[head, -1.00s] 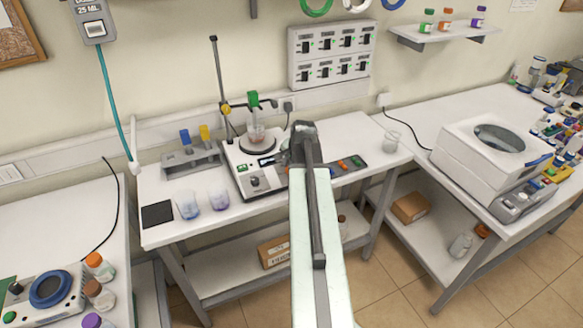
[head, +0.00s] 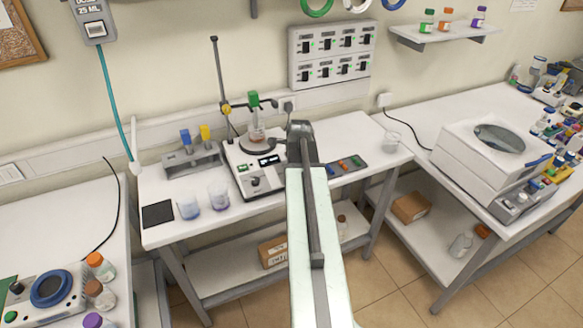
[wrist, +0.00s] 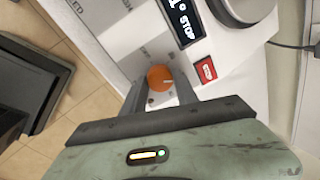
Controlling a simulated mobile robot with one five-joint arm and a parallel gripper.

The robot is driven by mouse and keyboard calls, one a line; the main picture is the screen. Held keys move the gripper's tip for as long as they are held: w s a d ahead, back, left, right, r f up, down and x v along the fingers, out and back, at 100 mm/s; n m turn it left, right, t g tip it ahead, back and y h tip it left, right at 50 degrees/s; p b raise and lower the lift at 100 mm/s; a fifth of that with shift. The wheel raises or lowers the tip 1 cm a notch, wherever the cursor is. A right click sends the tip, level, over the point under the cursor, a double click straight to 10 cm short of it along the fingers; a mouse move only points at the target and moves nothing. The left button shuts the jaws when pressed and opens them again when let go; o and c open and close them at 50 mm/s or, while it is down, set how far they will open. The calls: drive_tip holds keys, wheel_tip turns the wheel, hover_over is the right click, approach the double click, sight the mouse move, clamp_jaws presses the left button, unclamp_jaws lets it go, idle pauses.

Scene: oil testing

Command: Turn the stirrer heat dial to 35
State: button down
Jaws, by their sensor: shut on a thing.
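The stirrer (head: 247,157) stands on the middle bench with a round top plate, a display (head: 268,160) and a black front dial (head: 255,181). In the wrist view an orange dial (wrist: 159,74) with a short pale pointer mark sits on its white panel. The fingers of my gripper (wrist: 160,86) are on either side of the orange dial and shut on it. The display (wrist: 184,20) reads STOP in the part I see. My arm hides the gripper and orange dial in the head view. The dial's scale is too small to read.
A red switch (wrist: 206,70) is beside the orange dial. A clamp stand (head: 219,85) holds a vessel (head: 256,133) over the plate. Two beakers and a rack (head: 190,163) stand left, and a small control box (head: 346,165) is right.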

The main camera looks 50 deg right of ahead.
idle(0.3)
drive_tip(key=c, duration=0.9)
unclamp_jaws()
drive_tip(key=shift+c, duration=0.2)
drive_tip(key=shift+r, duration=0.1)
drive_tip(key=p+v, duration=0.7)
drive_tip(key=shift+r, duration=0.3)
drive_tip(key=shift+a, duration=0.1)
